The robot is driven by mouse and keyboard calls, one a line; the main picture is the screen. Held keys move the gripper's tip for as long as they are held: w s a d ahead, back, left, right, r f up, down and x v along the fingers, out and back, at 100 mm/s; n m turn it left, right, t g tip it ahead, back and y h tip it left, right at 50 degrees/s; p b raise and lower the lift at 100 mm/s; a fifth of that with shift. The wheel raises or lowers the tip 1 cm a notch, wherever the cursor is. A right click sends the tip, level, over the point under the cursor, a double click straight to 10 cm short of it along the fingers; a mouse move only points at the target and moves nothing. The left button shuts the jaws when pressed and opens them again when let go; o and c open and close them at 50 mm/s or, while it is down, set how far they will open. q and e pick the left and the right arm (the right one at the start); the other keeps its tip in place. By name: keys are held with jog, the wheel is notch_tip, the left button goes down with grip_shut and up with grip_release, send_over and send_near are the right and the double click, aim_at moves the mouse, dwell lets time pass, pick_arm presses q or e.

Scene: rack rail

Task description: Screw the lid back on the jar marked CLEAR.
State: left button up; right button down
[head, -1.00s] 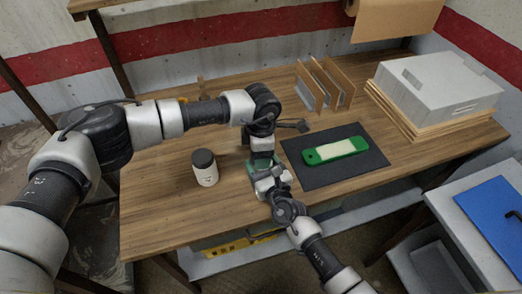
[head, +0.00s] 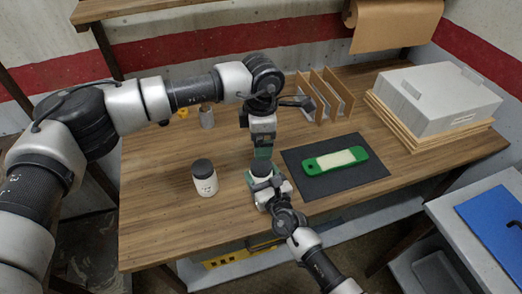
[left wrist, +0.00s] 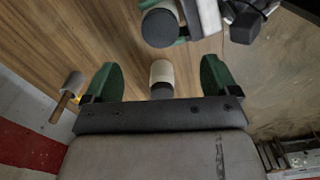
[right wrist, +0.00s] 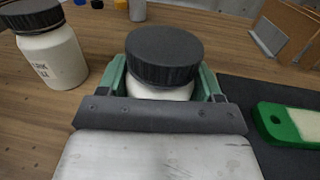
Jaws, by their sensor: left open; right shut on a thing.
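A white jar with a dark lid (right wrist: 165,52) on its top is held in my right gripper (head: 268,186). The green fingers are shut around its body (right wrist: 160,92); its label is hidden. I cannot tell how tight the lid is. A second white jar (head: 205,183) with a dark lid stands upright to its left on the bench; its label, partly seen in the right wrist view (right wrist: 50,65), is too blurred to read surely. My left gripper (head: 262,150) is open and empty, just above and behind the held jar. Its green fingers are apart in the left wrist view (left wrist: 160,80).
A green tool with a pale pad (head: 336,160) lies on a dark mat (head: 300,181) to the right. Upright panels (head: 326,97) and a grey box (head: 437,98) on boards stand behind. A grey cup (head: 207,117) stands at the back left. The front left of the bench is clear.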

pick_arm(q)
notch_tip(320, 180, up, 3)
jog(key=shift+f, duration=0.2)
pick_arm(e)
jog(key=shift+c, duration=0.5)
grip_release()
pick_arm(q)
jog(key=shift+f+b, duration=0.5)
jog(key=shift+f, duration=0.05)
pick_arm(e)
jog(key=v, duration=1)
jog(key=shift+s+d, duration=0.2)
jog(key=shift+s, duration=0.15)
